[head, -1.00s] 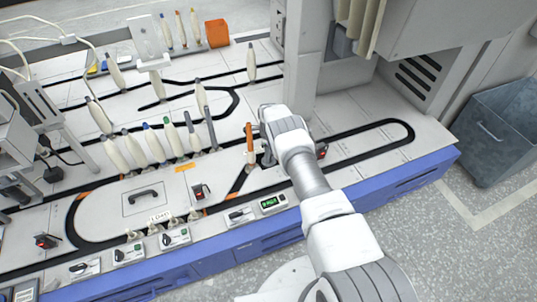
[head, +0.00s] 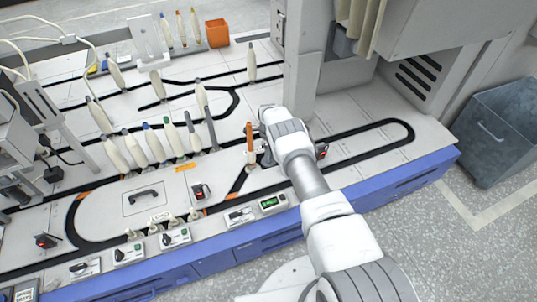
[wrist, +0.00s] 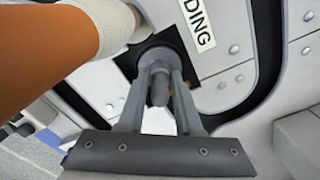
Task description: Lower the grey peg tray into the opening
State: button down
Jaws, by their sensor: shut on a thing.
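My gripper (wrist: 158,95) is shut on the upright grey peg of the peg tray (wrist: 158,58). In the wrist view its two grey fingers flank the peg. The tray's round grey base shows partly beyond the fingertips, over the black opening (wrist: 125,60). Whether the base is above the opening or down inside it, I cannot tell. In the head view my gripper (head: 268,157) is mostly hidden by my wrist, and the tray and opening cannot be made out there.
An orange-topped bobbin (head: 249,145) stands just left of my gripper; it looms orange in the wrist view (wrist: 45,50). A row of several bobbins (head: 155,143) stands further left. A dark track loop (head: 405,128) lies right. A white machine column (head: 303,60) rises behind.

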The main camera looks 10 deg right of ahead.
jog(key=shift+f, duration=0.5)
jog(key=c, duration=0.9)
grip_release()
jog(key=shift+o, duration=0.2)
jog(key=shift+r+p, duration=3.55)
jog(key=shift+r, duration=2.05)
